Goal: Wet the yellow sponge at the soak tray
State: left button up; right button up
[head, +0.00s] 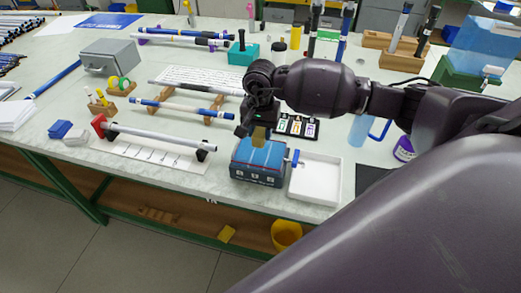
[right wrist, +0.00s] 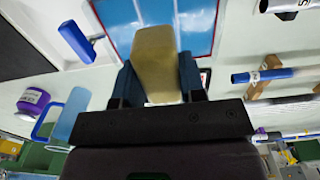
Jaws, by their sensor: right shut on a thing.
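My right gripper (head: 257,128) is shut on the yellow sponge (head: 260,137), a dull yellow block. In the right wrist view the sponge (right wrist: 156,60) sticks out from between the two dark fingers. The gripper points down over a dark blue box with a blue, water-like top (head: 260,153), which looks like the soak tray. The right wrist view shows its blue surface (right wrist: 195,35) behind the sponge. I cannot tell whether the sponge touches that surface. My left gripper is not in view.
A shallow white tray (head: 327,179) stands right of the blue box, with a blue handle (head: 295,158) between them. A white rod (head: 160,136) lies on supports to the left. A purple-labelled jar (head: 404,149) stands at the right. A yellow bucket (head: 286,235) is below the table edge.

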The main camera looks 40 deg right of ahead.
jog(key=shift+r, duration=0.15)
jog(key=shift+r+p, duration=0.7)
jog(key=shift+r, duration=1.2)
